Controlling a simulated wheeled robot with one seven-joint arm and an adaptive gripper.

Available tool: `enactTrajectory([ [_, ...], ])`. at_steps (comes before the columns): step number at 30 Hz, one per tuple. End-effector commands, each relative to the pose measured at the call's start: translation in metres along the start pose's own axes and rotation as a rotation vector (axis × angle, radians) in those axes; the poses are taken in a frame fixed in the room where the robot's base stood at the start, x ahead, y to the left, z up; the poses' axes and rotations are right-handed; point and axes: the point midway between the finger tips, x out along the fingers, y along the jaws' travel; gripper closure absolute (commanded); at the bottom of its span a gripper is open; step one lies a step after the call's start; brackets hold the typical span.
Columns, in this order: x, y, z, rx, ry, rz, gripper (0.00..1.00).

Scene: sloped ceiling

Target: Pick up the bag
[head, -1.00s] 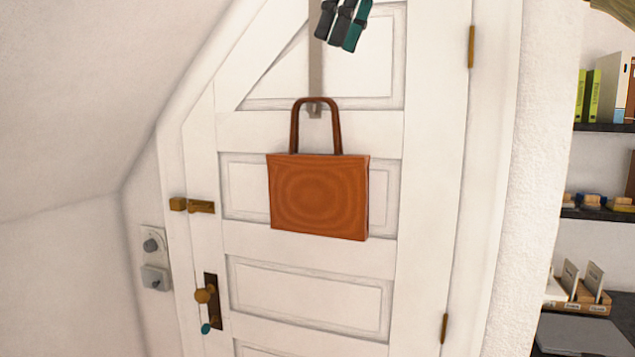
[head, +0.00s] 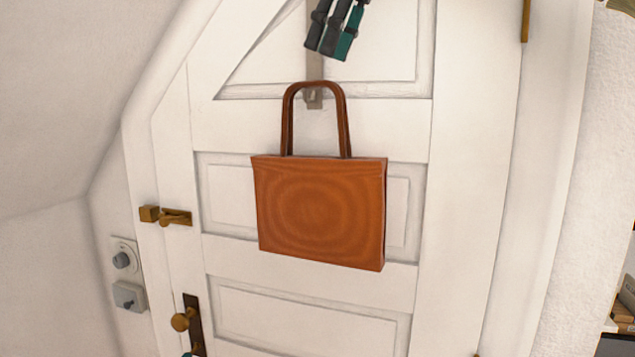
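An orange-brown bag (head: 320,212) with two upright looped handles hangs by them from a metal hook (head: 314,98) on a white door. It hangs against the door's middle panels in the head view. My gripper (head: 328,55) shows at the top edge, above the bag's handles and apart from them, with dark and teal fingers pointing down. The fingers look close together, but whether they are open or shut is unclear. The rest of my arm is out of frame.
The white door (head: 310,285) has a brass latch (head: 165,215) and a brass knob (head: 182,321) on its left side. A light switch (head: 125,275) is on the wall at left. A sloped ceiling (head: 70,90) closes in on the upper left.

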Motion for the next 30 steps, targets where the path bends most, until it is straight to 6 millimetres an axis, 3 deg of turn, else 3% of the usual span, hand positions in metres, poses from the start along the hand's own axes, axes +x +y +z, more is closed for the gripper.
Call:
enactTrajectory([
  [4, 0.017, -0.011, 0.002, 0.006, 0.007, 0.009, 0.66],
  [16, 0.062, -0.013, 0.001, 0.004, 0.008, 0.009, 0.66],
  [26, 0.068, -0.013, 0.000, 0.005, 0.006, 0.009, 0.66],
  [30, 0.068, -0.013, 0.000, 0.005, 0.006, 0.009, 0.88],
])
